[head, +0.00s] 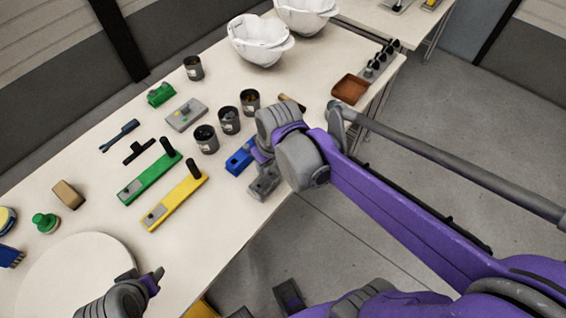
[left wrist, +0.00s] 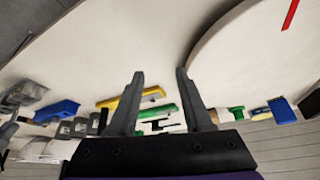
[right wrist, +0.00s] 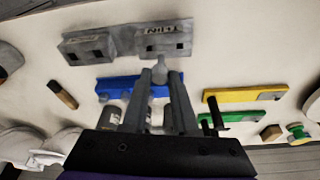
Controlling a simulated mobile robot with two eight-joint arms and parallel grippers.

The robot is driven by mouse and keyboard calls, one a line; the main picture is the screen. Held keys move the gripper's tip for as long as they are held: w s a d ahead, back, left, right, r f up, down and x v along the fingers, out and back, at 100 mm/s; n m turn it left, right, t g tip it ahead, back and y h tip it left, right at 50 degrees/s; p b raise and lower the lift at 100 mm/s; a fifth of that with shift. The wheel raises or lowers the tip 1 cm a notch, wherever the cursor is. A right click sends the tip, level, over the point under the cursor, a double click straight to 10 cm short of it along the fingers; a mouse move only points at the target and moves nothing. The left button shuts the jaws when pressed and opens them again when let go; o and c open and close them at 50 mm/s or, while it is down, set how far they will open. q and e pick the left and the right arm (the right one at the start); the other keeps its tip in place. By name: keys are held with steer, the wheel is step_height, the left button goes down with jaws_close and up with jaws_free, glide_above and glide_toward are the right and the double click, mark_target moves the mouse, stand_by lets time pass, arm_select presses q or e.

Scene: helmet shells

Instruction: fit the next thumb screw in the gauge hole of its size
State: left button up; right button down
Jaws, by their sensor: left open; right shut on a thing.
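My right gripper (right wrist: 160,78) is shut on a small grey piece (right wrist: 158,64), which looks like a thumb screw and points at the grey gauge blocks. One block (right wrist: 163,30) carries upside-down lettering like "THIN" and dark square holes; the other block (right wrist: 85,46) beside it also has dark holes. The screw looks apart from the holes; its height above the table is unclear. In the head view my right gripper (head: 258,155) is mostly hidden by its arm, over the blue bar and grey block (head: 265,183). My left gripper (left wrist: 159,75) is open and empty near the round white board.
The blue bar (right wrist: 130,85) lies under my right gripper. Green (head: 150,178) and yellow (head: 173,205) bars have upright black handles. White helmet shells (head: 260,40) and a brown tray (head: 350,88) are at the far end.

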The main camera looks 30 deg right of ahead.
arm_select(q)
steer(key=shift+s+f, duration=0.1)
steer(key=shift+f, duration=0.25)
arm_select(e)
steer(key=w+d, duration=0.3)
steer(key=d, duration=0.7)
steer(key=shift+w+d, duration=0.2)
steer(key=shift+w, duration=0.2)
arm_select(q)
steer(key=shift+f+b, duration=0.1)
steer(key=shift+b, duration=0.25)
arm_select(e)
steer(key=shift+f, duration=0.1)
arm_select(q)
steer(key=shift+s+f+b, duration=0.1)
steer(key=shift+f+b, duration=0.2)
steer(key=shift+f, duration=0.05)
arm_select(e)
steer(key=shift+f, duration=0.5)
arm_select(q)
steer(key=shift+s+f+b, duration=0.2)
steer(key=shift+f+b, duration=1.1)
steer(key=shift+f, duration=0.1)
arm_select(e)
steer(key=shift+f, duration=2.1)
steer(key=c, duration=0.6)
jaws_free()
